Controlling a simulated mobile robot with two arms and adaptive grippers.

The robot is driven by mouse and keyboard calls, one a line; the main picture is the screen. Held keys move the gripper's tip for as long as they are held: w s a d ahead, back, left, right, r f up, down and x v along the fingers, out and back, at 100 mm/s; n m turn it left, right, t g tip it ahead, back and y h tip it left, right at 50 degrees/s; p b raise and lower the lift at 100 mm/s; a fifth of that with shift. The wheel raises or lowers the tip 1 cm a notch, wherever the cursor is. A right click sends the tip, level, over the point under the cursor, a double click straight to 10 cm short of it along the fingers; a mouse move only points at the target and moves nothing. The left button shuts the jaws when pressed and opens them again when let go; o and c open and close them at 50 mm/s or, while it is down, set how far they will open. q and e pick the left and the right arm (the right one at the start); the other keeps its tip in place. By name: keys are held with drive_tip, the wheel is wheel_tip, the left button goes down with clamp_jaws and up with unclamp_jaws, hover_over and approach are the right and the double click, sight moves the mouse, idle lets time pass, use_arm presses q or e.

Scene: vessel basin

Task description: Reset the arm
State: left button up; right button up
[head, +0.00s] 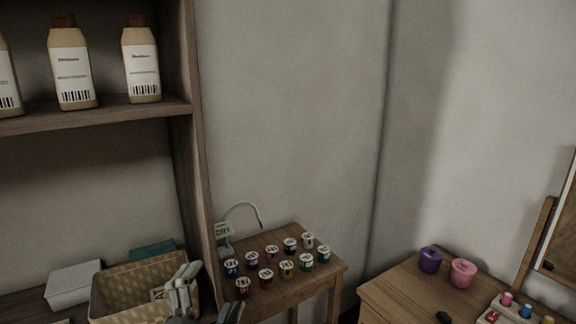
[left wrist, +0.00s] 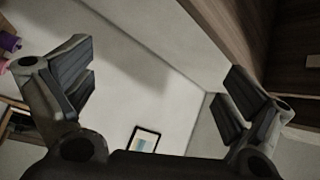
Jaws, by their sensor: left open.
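My left gripper (head: 207,301) shows at the bottom of the head view, in front of the shelf unit's right side and the woven basket. Its grey fingers are spread apart. The left wrist view also shows this gripper (left wrist: 162,88), open, with nothing between its fingers. Beyond them are a pale wall and a small framed picture (left wrist: 144,139). Most of my left arm is out of the head view. My right gripper does not show in either view.
A wooden shelf unit (head: 188,150) holds bottles (head: 142,70) and a woven basket (head: 110,300). A small table (head: 322,280) bears several small cups. A cabinet (head: 395,290) at right bears purple (head: 430,261) and pink (head: 463,273) pots.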

use_arm(q)
drive_tip(key=s+a+f+n+g+y, duration=0.3)
drive_tip(key=s+a+f+n+g, duration=0.15)
drive_tip(key=f, duration=0.45)
drive_tip(key=s+a+f+n+g+y, duration=0.3)
drive_tip(key=s+f+n+g, duration=0.15)
drive_tip(key=f, duration=0.45)
drive_tip(key=s+f+n+g+h, duration=0.1)
drive_tip(key=s+f+g, duration=0.15)
drive_tip(key=s, duration=0.35)
drive_tip(key=s+d+f+n+g, duration=0.1)
drive_tip(key=s+f+g, duration=0.1)
drive_tip(key=s+f, duration=0.3)
drive_tip(key=s+f+n+g+h, duration=0.1)
drive_tip(key=s+f+g, duration=0.15)
drive_tip(key=s, duration=0.45)
wheel_tip(320, 180, down, 25)
drive_tip(key=s+g, duration=0.2)
drive_tip(key=s+a+f, duration=0.3)
drive_tip(key=s+f, duration=1.3)
drive_tip(key=shift+s+f+g+y, duration=0.3)
drive_tip(key=shift+s+g, duration=0.1)
